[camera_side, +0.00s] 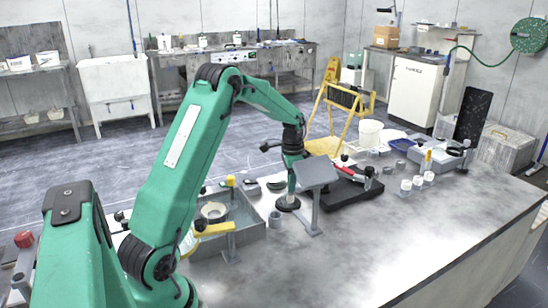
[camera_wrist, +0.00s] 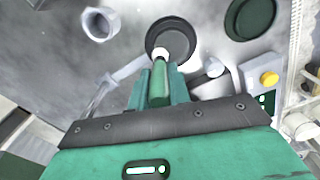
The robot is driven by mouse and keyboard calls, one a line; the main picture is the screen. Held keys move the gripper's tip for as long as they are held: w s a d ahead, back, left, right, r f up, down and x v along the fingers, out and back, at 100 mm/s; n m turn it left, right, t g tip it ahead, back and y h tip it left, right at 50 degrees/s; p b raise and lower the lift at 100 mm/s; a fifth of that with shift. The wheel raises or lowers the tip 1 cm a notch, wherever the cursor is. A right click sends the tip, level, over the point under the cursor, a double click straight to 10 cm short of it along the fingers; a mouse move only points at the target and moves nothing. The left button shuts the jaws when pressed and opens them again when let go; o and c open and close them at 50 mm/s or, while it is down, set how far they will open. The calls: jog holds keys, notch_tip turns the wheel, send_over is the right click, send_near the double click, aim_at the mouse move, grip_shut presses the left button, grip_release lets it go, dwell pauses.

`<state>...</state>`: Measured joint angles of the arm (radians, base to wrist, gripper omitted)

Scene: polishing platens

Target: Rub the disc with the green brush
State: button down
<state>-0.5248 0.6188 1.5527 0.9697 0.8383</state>
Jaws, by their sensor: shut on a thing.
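My gripper (camera_wrist: 160,82) is shut on the green brush (camera_wrist: 159,87), a green handle with a pale tip. In the wrist view the tip points at a round black disc (camera_wrist: 153,41) with a grey middle and overlaps its near rim; I cannot tell whether it touches. In the side view my gripper (camera_side: 291,178) is pointing down just above the black disc (camera_side: 288,205) on the bench. The brush is hard to make out there. A dark green round piece (camera_wrist: 250,17) lies to the right of the disc in the wrist view.
A grey tilted plate on a post (camera_side: 316,174) stands close to the right of my gripper. A small grey cup (camera_side: 275,220) and a grey tray (camera_side: 248,238) are at the left. A black tray (camera_side: 349,192) and white jars (camera_side: 417,183) are at the right. The front bench is clear.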

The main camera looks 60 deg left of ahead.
jog(key=shift+d, duration=0.45)
jog(key=shift+r, duration=4)
jog(key=shift+r, duration=0.1)
